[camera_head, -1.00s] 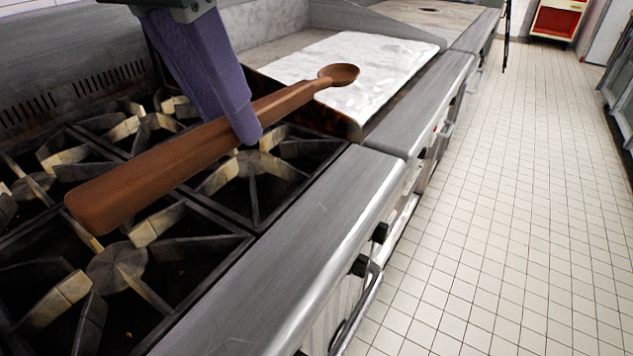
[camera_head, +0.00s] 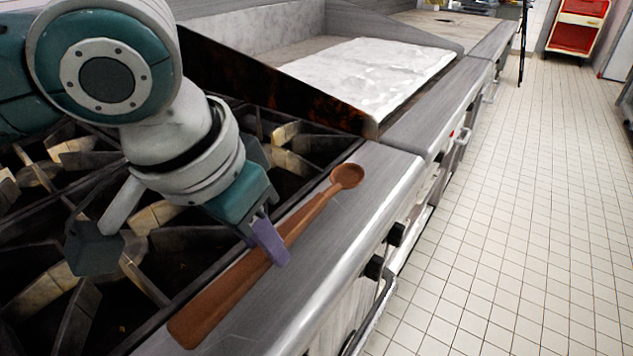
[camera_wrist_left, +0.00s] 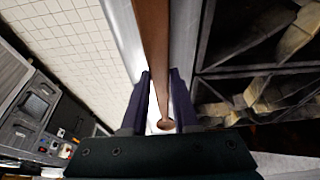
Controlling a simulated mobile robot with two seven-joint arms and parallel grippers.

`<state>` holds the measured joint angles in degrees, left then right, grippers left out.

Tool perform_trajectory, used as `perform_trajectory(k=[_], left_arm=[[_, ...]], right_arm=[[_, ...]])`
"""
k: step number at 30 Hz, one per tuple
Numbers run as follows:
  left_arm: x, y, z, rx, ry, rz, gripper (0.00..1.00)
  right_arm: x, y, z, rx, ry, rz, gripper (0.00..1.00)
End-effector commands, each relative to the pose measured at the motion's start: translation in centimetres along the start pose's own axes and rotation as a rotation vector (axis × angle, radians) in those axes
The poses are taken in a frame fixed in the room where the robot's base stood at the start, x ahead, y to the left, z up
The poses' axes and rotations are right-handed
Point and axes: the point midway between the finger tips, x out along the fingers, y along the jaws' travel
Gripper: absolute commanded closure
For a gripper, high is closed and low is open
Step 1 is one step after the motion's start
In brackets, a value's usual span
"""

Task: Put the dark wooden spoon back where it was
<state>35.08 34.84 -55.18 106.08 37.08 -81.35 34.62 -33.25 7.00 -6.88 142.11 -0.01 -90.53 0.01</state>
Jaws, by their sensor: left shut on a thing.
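The dark wooden spoon (camera_head: 225,302) lies along the steel front ledge (camera_head: 330,235) of the range, its bowl (camera_head: 347,176) pointing to the back right. My left gripper (camera_head: 270,245) has its purple fingers around the middle of the handle and is shut on it. In the left wrist view the spoon (camera_wrist_left: 152,50) runs between the two fingers (camera_wrist_left: 160,100), with its bowl near the gripper's base. The spoon is at or very close to the ledge; I cannot tell if it touches. My right gripper is not in view.
Black burner grates (camera_head: 190,240) lie left of the ledge, beneath my left arm. A griddle with a pale top (camera_head: 375,75) stands beyond. Knobs (camera_head: 375,267) stick out from the range front. Tiled floor (camera_head: 500,200) is clear on the right.

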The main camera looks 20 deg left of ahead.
Motion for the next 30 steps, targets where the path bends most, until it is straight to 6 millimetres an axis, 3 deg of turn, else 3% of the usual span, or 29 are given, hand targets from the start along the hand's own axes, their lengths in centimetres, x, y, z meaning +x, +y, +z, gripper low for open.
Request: perform_trajectory(k=[3,6,19,20,27,30], left_arm=[[2.2,0.0,0.8,0.000,-0.003,-0.001,1.00],[3.1,0.0,1.2,0.001,-0.002,0.000,1.00],[3.5,0.0,1.3,0.001,-0.001,0.000,1.00],[3.5,0.0,1.3,0.001,0.000,0.000,0.69],[3.5,0.0,1.3,0.001,-0.001,0.000,0.42],[3.5,0.0,1.3,0.001,-0.001,0.000,0.42]], right_arm=[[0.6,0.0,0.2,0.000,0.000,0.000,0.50],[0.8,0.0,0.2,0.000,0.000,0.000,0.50],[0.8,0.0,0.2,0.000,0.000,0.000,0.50],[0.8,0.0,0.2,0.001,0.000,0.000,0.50],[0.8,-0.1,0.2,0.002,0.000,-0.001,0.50],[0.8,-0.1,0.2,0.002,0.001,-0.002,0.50]])
